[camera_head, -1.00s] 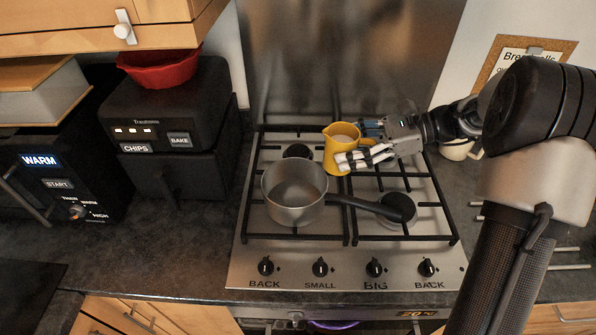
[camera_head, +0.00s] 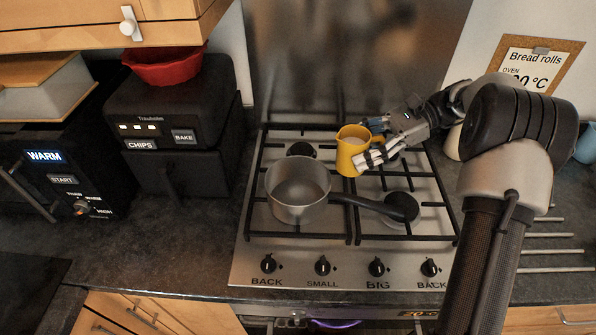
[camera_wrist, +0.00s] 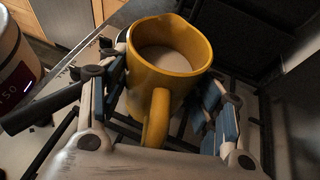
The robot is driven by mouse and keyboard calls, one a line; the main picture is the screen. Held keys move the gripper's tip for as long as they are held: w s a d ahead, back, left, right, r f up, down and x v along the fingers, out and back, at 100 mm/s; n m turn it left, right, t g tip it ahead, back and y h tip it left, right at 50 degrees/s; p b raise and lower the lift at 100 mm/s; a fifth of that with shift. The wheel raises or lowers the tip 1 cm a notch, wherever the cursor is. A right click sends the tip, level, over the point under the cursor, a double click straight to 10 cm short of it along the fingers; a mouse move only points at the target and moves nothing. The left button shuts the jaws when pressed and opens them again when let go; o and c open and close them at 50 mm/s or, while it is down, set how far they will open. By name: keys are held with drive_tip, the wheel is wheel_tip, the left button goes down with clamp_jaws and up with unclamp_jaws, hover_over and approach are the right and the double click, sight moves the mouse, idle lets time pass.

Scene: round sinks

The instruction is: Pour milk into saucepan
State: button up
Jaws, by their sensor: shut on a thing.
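A yellow jug (camera_head: 352,157) is held by my gripper (camera_head: 374,142) above the back right part of the hob. The jug is upright, and its spout faces left in the head view. In the wrist view the jug (camera_wrist: 165,85) sits between both fingers (camera_wrist: 168,95), with pale milk (camera_wrist: 166,57) inside below the rim. The grey saucepan (camera_head: 297,213) stands on the left front of the hob, to the left of and nearer than the jug, apart from it. Its inside looks empty, and its black handle (camera_head: 378,207) points right.
The gas hob (camera_head: 350,235) has black pan supports and front knobs. A steel splashback (camera_head: 350,60) rises behind it. A black toaster oven (camera_head: 170,120) with a red bowl (camera_head: 165,68) on top stands left. Dark worktop lies clear front left.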

sight(337, 147)
drive_tip(key=shift+s+a+r+t+h, duration=0.2)
drive_tip(key=shift+a+r+h, duration=0.3)
drive_tip(key=shift+h, duration=0.35)
drive_tip(key=shift+s+a+r+t+h, duration=0.1)
drive_tip(key=shift+a+r+t+h, duration=0.2)
drive_tip(key=shift+a+h, duration=0.45)
drive_tip(key=shift+s+a+f+h, duration=0.1)
drive_tip(key=shift+a+f+h, duration=0.15)
drive_tip(key=shift+a+h, duration=0.55)
drive_tip(key=shift+s+a+r+t+h, duration=0.1)
drive_tip(key=shift+a+r+t+h, duration=0.1)
drive_tip(key=shift+h, duration=0.3)
drive_tip(key=shift+s+a+r+t+h, duration=0.1)
drive_tip(key=shift+r+h, duration=0.05)
drive_tip(key=shift+h, duration=0.35)
drive_tip(key=shift+a+f+h, duration=0.3)
drive_tip(key=shift+h, duration=0.7)
drive_tip(key=shift+a+f+t+h, duration=0.1)
drive_tip(key=shift+f+t+h, duration=0.25)
drive_tip(key=shift+h, duration=0.45)
drive_tip(key=shift+a+f+t+h, duration=0.1)
drive_tip(key=shift+f+t+h, duration=0.2)
drive_tip(key=shift+h, duration=0.5)
drive_tip(key=shift+d, duration=0.1)
